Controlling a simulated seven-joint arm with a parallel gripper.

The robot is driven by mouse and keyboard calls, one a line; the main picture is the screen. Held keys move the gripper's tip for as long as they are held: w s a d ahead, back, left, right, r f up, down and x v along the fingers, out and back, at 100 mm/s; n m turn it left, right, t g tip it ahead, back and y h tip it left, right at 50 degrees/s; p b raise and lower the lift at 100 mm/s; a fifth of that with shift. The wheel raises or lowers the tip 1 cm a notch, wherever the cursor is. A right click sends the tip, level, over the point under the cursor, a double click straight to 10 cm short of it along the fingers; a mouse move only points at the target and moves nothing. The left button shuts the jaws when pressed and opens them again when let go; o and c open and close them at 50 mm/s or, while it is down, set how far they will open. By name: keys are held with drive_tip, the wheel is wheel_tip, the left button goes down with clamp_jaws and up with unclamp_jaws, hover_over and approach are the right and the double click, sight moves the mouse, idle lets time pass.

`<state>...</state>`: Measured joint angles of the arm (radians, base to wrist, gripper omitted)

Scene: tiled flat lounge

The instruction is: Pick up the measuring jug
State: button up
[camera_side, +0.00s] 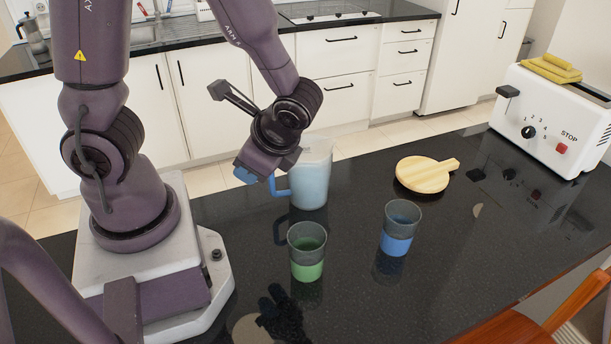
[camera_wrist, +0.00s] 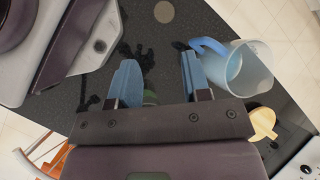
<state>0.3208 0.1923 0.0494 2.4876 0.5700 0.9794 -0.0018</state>
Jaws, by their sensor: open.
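The measuring jug (camera_side: 313,178) is a translucent, pale blue jug with a blue handle, standing upright on the black counter. In the wrist view the jug (camera_wrist: 246,72) is at the upper right, with its blue handle (camera_wrist: 208,46) pointing left. My gripper (camera_side: 258,178) is to the left of the jug in the side view, near its handle and higher than the counter. In the wrist view my gripper (camera_wrist: 157,82) shows two blue fingers apart with nothing held between them. The right finger is close to the handle; I cannot tell whether they touch.
A green-bottomed glass (camera_side: 307,252) and a blue-bottomed glass (camera_side: 397,228) stand in front of the jug. A round wooden board (camera_side: 424,175) lies to the right. A white toaster (camera_side: 553,118) stands at the far right. The black counter (camera_side: 350,300) is clear at the front.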

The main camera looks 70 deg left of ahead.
sight(272, 183)
drive_tip(key=w+a+f+m+t+y, duration=0.1)
drive_tip(key=f+m+y, duration=0.1)
drive_tip(key=f+m, duration=0.1)
drive_tip(key=w+a+f+m+t+y, duration=0.2)
drive_tip(key=f+m, duration=0.2)
drive_tip(key=f, duration=0.1)
drive_tip(key=w+a+f+m+t+y, duration=0.1)
drive_tip(key=a+f+m+y, duration=0.1)
drive_tip(key=f+m, duration=0.2)
drive_tip(key=shift+w+t+y, duration=0.2)
drive_tip(key=shift+t+y, duration=0.1)
drive_tip(key=shift+y, duration=0.1)
drive_tip(key=shift+x, duration=1.4)
drive_tip(key=shift+r, duration=0.15)
drive_tip(key=shift+c, duration=0.4)
clamp_jaws()
